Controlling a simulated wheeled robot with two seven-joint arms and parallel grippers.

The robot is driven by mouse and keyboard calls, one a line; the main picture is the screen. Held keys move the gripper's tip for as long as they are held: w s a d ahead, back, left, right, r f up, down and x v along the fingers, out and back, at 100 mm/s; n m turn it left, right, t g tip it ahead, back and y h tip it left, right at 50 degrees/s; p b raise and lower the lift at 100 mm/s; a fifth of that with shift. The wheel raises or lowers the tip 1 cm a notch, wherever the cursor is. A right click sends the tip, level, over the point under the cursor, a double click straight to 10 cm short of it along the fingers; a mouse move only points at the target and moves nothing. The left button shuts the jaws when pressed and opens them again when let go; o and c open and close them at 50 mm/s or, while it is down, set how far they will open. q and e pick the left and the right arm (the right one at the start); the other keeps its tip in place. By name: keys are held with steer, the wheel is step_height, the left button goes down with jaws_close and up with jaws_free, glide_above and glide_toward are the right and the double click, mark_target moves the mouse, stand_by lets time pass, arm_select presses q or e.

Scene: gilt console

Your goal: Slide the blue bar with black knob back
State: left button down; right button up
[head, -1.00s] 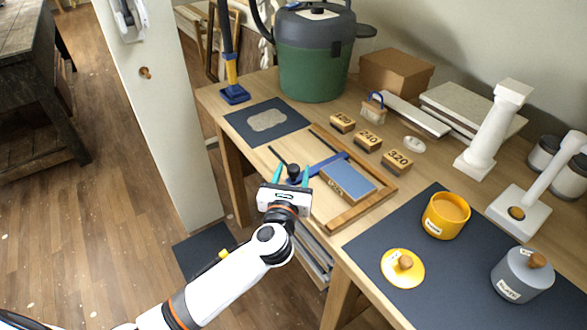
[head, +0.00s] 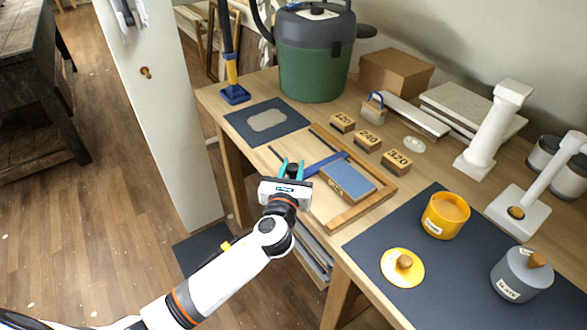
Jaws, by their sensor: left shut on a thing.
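The blue bar (head: 326,164) lies across a wooden frame (head: 347,216) on the table, its right end near the frame's back rail. Its left end is hidden by my gripper. The black knob (head: 292,170) stands at the bar's left end. My left gripper (head: 291,163) comes from the front left, its teal fingers shut on the knob from both sides. A blue-topped wooden block (head: 348,180) lies inside the frame, just right of the bar. My right gripper is not in view.
A dark mat (head: 267,122) with a grey patch lies behind the frame. Numbered blocks (head: 368,140) stand along its back right. A yellow pot (head: 445,216), a yellow lid (head: 402,267) and a grey pot (head: 522,275) are on the dark mat at right.

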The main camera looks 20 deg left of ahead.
arm_select(q)
steer(key=w+a, duration=0.2)
steer(key=a, duration=0.1)
steer(key=w+a, duration=0.3)
steer(key=a, duration=0.1)
steer(key=w+a, duration=0.3)
steer(key=shift+a, duration=0.15)
steer(key=shift+w+a+r, duration=0.15)
steer(key=shift+w+a, duration=0.1)
steer(key=shift+a, duration=0.2)
steer(key=c, duration=1.3)
jaws_free()
steer(key=shift+c, duration=0.2)
steer(key=shift+o, duration=1.2)
steer(key=shift+w, duration=0.1)
steer(key=shift+s, duration=0.2)
steer(key=s+d, duration=0.1)
steer(key=s, duration=1)
steer(key=shift+s+d+p, duration=0.2)
steer(key=shift+s+p, duration=0.1)
steer(key=shift+p, duration=0.05)
